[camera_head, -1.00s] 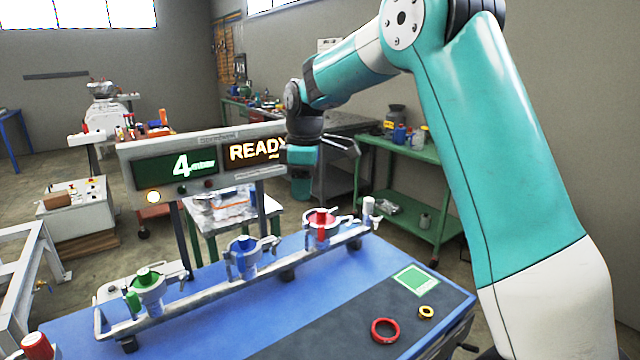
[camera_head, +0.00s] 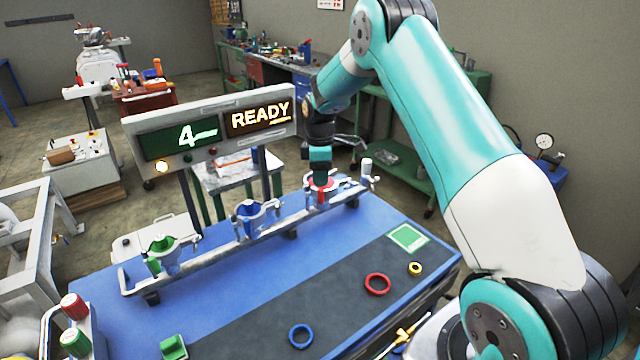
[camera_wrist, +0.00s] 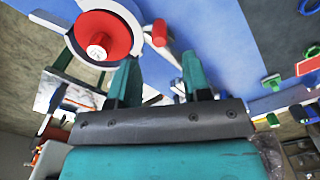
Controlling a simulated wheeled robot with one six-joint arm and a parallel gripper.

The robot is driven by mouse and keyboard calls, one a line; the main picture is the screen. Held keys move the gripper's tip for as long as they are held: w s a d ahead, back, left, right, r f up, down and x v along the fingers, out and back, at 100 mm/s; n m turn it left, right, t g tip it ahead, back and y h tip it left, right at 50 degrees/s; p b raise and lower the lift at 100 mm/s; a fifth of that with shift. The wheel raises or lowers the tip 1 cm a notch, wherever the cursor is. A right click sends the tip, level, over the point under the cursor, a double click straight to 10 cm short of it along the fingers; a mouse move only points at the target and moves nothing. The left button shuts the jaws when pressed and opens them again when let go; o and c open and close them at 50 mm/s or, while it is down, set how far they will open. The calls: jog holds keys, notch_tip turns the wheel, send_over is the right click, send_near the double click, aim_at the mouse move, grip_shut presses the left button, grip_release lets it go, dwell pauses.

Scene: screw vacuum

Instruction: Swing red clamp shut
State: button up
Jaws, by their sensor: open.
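The red clamp (camera_head: 321,189) sits at the right end of the pale pipe rail (camera_head: 235,246) on the blue table. In the wrist view its round red part (camera_wrist: 104,36) lies inside a pale ring at the upper left. A red-tipped lever (camera_wrist: 159,34) stands beside the ring, just beyond the fingertips. My gripper (camera_wrist: 158,76) is open, its two teal fingers apart with nothing held between them. In the head view my gripper (camera_head: 320,168) is right over the red clamp and partly hides it. I cannot tell whether the fingers touch the lever.
A blue clamp (camera_head: 250,215) and a green clamp (camera_head: 163,246) stand further left on the rail. A sign (camera_head: 215,128) reading "4" and "READY" stands behind. Red (camera_head: 376,284), blue (camera_head: 301,335) and yellow (camera_head: 415,268) rings lie on the dark strip, otherwise largely clear.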

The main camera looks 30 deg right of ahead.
aim_at(320, 190)
jog(key=shift+f+p, duration=0.45)
jog(key=shift+f, duration=1.95)
